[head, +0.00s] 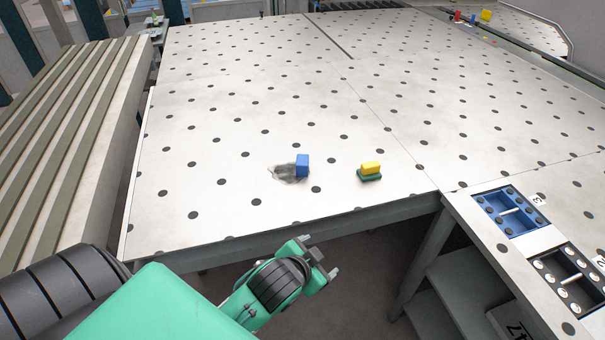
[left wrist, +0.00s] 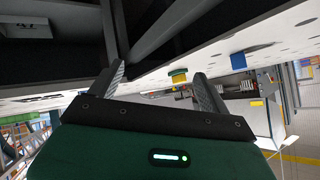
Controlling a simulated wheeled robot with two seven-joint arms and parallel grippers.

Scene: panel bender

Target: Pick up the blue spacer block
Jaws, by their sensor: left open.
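The blue spacer block (head: 302,166) stands on the white dotted table near its front edge, beside a dark smudge. In the left wrist view the blue block (left wrist: 238,61) shows beyond the fingers, to the right. My left gripper (head: 318,256) is below and in front of the table's front edge, apart from the block. Its two fingers (left wrist: 158,85) are spread, with nothing between them. My right gripper does not show in either view.
A yellow block on a green base (head: 369,172) stands to the right of the blue block. The table's front edge (head: 290,232) lies between my gripper and the block. A blue tray (head: 513,222) and a dark tray (head: 541,270) sit at the right. A ribbed panel (head: 70,130) borders the left.

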